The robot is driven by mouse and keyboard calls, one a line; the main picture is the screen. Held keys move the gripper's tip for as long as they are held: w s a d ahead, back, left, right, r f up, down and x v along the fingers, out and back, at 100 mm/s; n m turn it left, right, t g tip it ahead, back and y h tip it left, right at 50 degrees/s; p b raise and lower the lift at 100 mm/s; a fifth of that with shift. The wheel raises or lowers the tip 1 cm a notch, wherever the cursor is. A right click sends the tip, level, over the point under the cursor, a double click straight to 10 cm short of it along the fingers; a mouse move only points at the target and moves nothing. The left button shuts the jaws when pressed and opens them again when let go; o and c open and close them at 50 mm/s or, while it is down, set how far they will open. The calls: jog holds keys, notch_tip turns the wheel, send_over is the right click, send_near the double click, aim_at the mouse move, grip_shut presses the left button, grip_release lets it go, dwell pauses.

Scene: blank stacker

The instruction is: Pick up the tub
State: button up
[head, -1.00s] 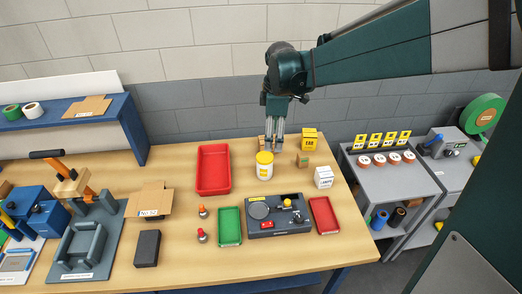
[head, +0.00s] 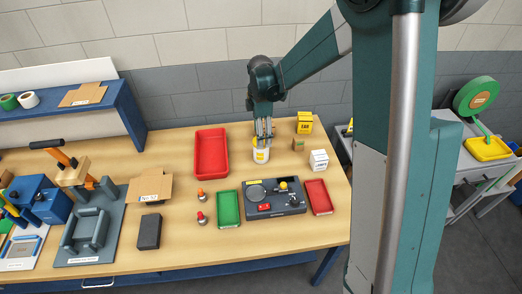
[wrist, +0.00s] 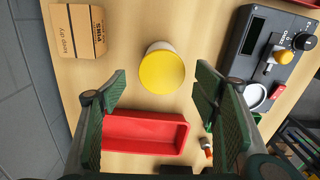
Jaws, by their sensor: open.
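The tub (head: 261,155) is white with a yellow lid and a yellow label, and stands upright on the wooden bench. In the wrist view its round yellow lid (wrist: 161,72) shows from above. My gripper (head: 263,138) points down right at the tub and hides part of its lid in the head view. In the wrist view my gripper (wrist: 160,88) is open, with one green-padded finger to each side and the lid a little above the middle of the gap. Both pads look clear of the tub.
A red tray (head: 211,154) lies left of the tub. A grey device with knobs (head: 275,199) lies in front, between a green tray (head: 228,208) and a small red tray (head: 319,197). Small boxes, including a yellow one (head: 305,122) and a white one (head: 319,160), stand to the right.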

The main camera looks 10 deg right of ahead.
aim_at(261, 152)
jog(key=shift+f, duration=1.55)
jog(key=shift+f, duration=1.3)
jog(key=shift+f, duration=0.1)
jog(key=shift+s+d+f, duration=0.1)
jog(key=shift+s+f, duration=0.05)
jog(key=shift+f, duration=2.35)
jog(key=c, duration=1.1)
